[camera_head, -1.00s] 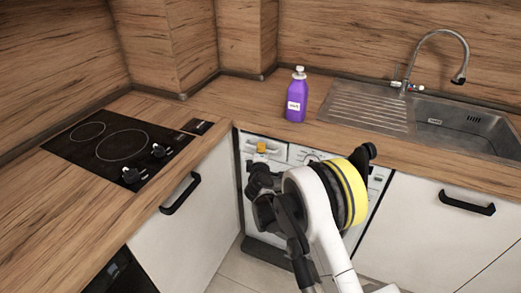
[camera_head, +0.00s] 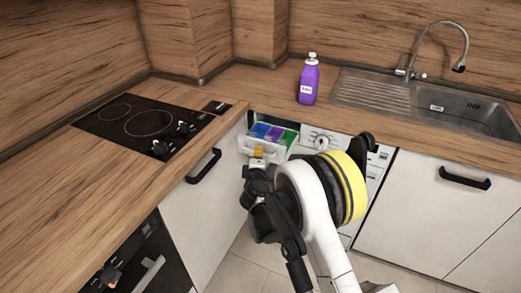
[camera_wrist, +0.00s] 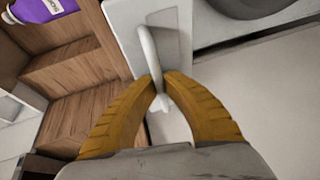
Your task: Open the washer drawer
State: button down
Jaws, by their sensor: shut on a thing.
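The washer (camera_head: 376,163) sits under the counter in the corner, partly hidden behind my arm. Its detergent drawer (camera_head: 282,151) stands pulled out at the washer's upper left, showing blue, purple and green compartments. My gripper (camera_head: 258,152), with yellow fingers, is at the drawer's front. In the wrist view, the fingertips (camera_wrist: 161,84) are closed around the lower end of the white drawer handle (camera_wrist: 151,55). The washer's round door shows only in part at the top of that view.
A purple bottle (camera_head: 308,80) stands on the wooden counter above the washer. A black hob (camera_head: 140,122) is on the left and a steel sink (camera_head: 445,108) on the right. White cabinets with black handles flank the washer; the left one is close to the drawer.

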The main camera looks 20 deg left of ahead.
jog(key=shift+s+a, duration=0.1)
jog(key=shift+s, duration=0.7)
jog(key=c, duration=1.5)
grip_release()
jog(key=v, duration=1.2)
